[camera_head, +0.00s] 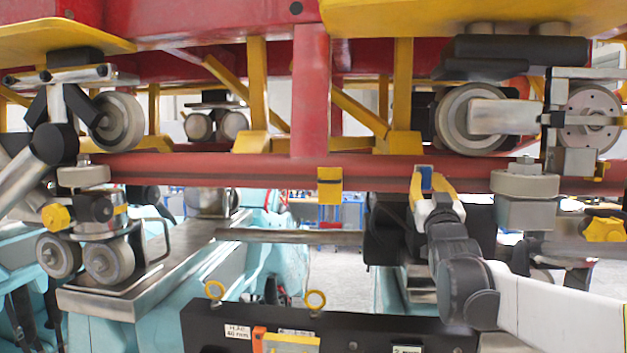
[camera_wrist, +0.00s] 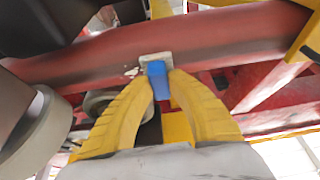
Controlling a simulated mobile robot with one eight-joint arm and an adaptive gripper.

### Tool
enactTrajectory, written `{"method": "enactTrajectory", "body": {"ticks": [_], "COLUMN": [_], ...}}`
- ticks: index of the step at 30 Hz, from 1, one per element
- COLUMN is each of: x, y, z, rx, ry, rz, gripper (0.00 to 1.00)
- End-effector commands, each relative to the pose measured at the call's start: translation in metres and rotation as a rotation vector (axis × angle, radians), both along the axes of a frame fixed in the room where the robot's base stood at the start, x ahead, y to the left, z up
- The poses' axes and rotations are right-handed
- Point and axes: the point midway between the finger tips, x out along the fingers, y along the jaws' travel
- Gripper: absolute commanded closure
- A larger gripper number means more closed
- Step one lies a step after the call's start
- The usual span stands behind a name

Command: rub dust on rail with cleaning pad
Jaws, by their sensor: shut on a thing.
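The red rail (camera_head: 270,168) runs across the head view, with wheel assemblies at both ends. A dark dust-like streak lies along its lower face in the wrist view (camera_wrist: 90,75). My gripper (camera_head: 428,190) has yellow fingers shut on a small cleaning pad with a blue back (camera_head: 426,180). In the wrist view the blue-backed pad (camera_wrist: 157,80) sits between the fingertips, its pale grey face against or very close to the rail; contact cannot be told for sure. Small pale flecks show on the rail just left of the pad. The pad hides the rail behind it.
Wheels stand close on the right (camera_head: 470,117) and left (camera_head: 118,122) of the rail. A yellow block (camera_head: 329,185) sits on the rail left of my gripper. A dark panel with yellow eyebolts (camera_head: 350,330) lies below. Yellow and red struts rise above the rail.

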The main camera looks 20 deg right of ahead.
Motion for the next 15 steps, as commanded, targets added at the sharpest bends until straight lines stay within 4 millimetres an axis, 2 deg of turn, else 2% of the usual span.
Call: {"method": "enactTrajectory", "body": {"ticks": [4,15], "x": [-0.001,-0.018], "y": [-0.003,-0.026], "z": [0.000,0.000], "rx": [0.000,-0.001], "ry": [0.000,-0.001], "rz": [-0.001,-0.001], "gripper": [1.00,1.00]}}
